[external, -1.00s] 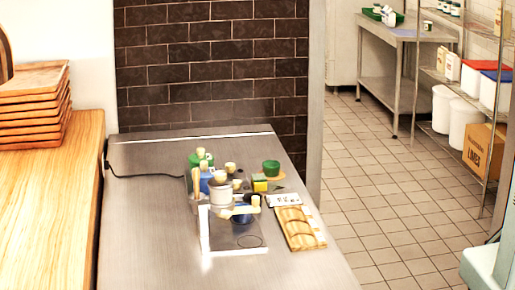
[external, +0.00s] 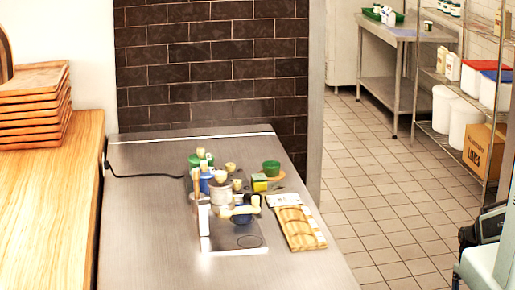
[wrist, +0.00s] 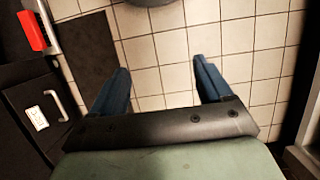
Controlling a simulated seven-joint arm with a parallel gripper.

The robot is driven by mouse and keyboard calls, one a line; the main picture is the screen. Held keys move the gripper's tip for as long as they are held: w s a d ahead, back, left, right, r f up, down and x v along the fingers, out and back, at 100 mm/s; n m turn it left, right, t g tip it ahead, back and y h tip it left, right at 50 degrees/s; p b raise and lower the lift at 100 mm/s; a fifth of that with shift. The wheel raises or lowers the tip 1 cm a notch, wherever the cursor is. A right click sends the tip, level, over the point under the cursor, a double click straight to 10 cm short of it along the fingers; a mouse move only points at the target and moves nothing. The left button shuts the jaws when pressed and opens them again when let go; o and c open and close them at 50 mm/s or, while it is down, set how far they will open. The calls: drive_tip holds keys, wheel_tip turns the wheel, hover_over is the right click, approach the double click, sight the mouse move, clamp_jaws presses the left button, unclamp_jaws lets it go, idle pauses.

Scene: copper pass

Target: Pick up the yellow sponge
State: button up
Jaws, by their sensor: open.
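A small yellow block with green on it, which looks like the yellow sponge (external: 259,182), lies on the steel counter (external: 150,230) in the external view. It sits among a cluster of kitchen items, just in front of a green cup (external: 271,168). The wrist view does not show it. My gripper (wrist: 160,66) shows in the wrist view with its two blue fingers wide apart and nothing between them. Tiled floor lies below it. It is well away from the sponge.
A pot with a pale lid (external: 220,195), a blue bottle (external: 205,182) and a blue bowl (external: 241,216) crowd the sponge's left and front. The counter's left part is clear. Stacked wooden trays (external: 32,100) stand at far left.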

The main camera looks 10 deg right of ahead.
drive_tip(key=w+a+r+t, duration=0.1)
drive_tip(key=w+r+t, duration=0.1)
drive_tip(key=w+r, duration=0.75)
drive_tip(key=w+a+r+n+t, duration=0.1)
drive_tip(key=w+a+r+n, duration=0.2)
drive_tip(key=w+a+r, duration=0.55)
drive_tip(key=w+a+r+n+t, duration=0.1)
drive_tip(key=w+a+r+n, duration=0.2)
drive_tip(key=w+a+r, duration=0.55)
drive_tip(key=s+a+r+n, duration=0.1)
drive_tip(key=a+r+n, duration=0.2)
drive_tip(key=a+r, duration=0.4)
drive_tip(key=s+a+r+n, duration=0.2)
drive_tip(key=a+r, duration=0.6)
drive_tip(key=a, duration=1.3)
drive_tip(key=s+a+r+n, duration=0.2)
drive_tip(key=a+r+n, duration=0.2)
drive_tip(key=a, duration=1)
wheel_tip(320, 180, up, 3)
drive_tip(key=shift+a+r+n, duration=0.1)
drive_tip(key=shift+r+n, duration=0.1)
drive_tip(key=shift+n, duration=0.1)
drive_tip(key=s+a+r+n, duration=0.2)
drive_tip(key=s+a+r, duration=0.4)
drive_tip(key=a+r, duration=0.2)
hover_over(264, 176)
wheel_tip(264, 176, down, 8)
drive_tip(key=shift+s+r, duration=0.15)
drive_tip(key=shift+w+f, duration=0.2)
drive_tip(key=shift+f, duration=2.9)
